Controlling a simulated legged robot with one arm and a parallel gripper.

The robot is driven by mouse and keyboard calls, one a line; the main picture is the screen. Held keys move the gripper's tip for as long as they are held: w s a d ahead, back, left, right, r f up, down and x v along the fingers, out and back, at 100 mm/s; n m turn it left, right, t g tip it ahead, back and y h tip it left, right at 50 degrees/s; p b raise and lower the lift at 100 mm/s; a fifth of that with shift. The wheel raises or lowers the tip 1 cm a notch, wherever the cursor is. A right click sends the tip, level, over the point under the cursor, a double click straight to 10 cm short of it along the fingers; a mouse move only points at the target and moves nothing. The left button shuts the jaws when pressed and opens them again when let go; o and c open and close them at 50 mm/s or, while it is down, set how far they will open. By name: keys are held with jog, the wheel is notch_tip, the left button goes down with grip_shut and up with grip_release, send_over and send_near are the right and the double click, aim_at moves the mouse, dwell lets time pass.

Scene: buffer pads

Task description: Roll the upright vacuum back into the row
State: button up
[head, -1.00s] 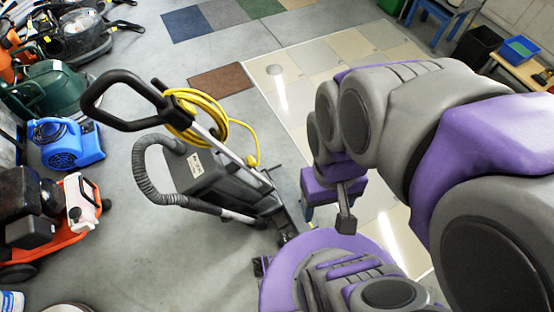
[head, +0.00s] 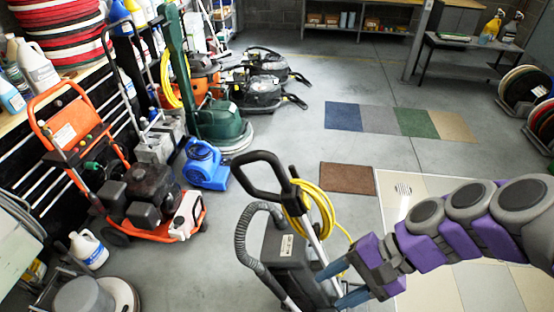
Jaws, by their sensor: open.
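The upright vacuum (head: 285,255) stands at the bottom centre of the head view. It has a dark grey body, a black loop handle, a ribbed grey hose and a yellow cord (head: 318,208) coiled below the handle. Its base is cut off by the lower edge. My gripper (head: 328,290) comes in from the right, with two blue-grey fingers apart and pointing left at the vacuum's pole and body. The fingers overlap the vacuum's right side in the picture; I cannot tell whether they touch it. Nothing shows as gripped.
Machines line the left side: an orange pressure washer (head: 75,135), a blue air mover (head: 205,165), a green machine (head: 212,122) and black vacuums (head: 255,90). A white jug (head: 88,250) stands at lower left. Open grey floor and a brown mat (head: 347,178) lie beyond the vacuum.

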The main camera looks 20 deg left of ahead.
jog(key=w+a+r+m+y+p, duration=0.2)
jog(key=w+a+r+m+y, duration=0.2)
jog(key=w+a, duration=0.25)
jog(key=m+t+y+p, duration=0.4)
jog(key=m+y, duration=0.3)
jog(key=m, duration=0.2)
send_near(273, 168)
jog(key=shift+g+h, duration=0.3)
jog(key=a+b, duration=0.1)
jog(key=a, duration=0.3)
jog(key=a+f+b, duration=0.1)
jog(key=a, duration=0.3)
jog(key=w+a+b, duration=0.1)
jog(key=a, duration=0.3)
jog(key=shift+f+b, duration=0.3)
jog(key=shift+b, duration=0.05)
jog(key=shift+d+r, duration=0.25)
jog(key=shift+d, duration=0.5)
jog(key=c, duration=0.3)
jog(key=shift+a, duration=0.35)
jog(key=c, duration=0.3)
jog(key=shift+f, duration=0.1)
grip_shut()
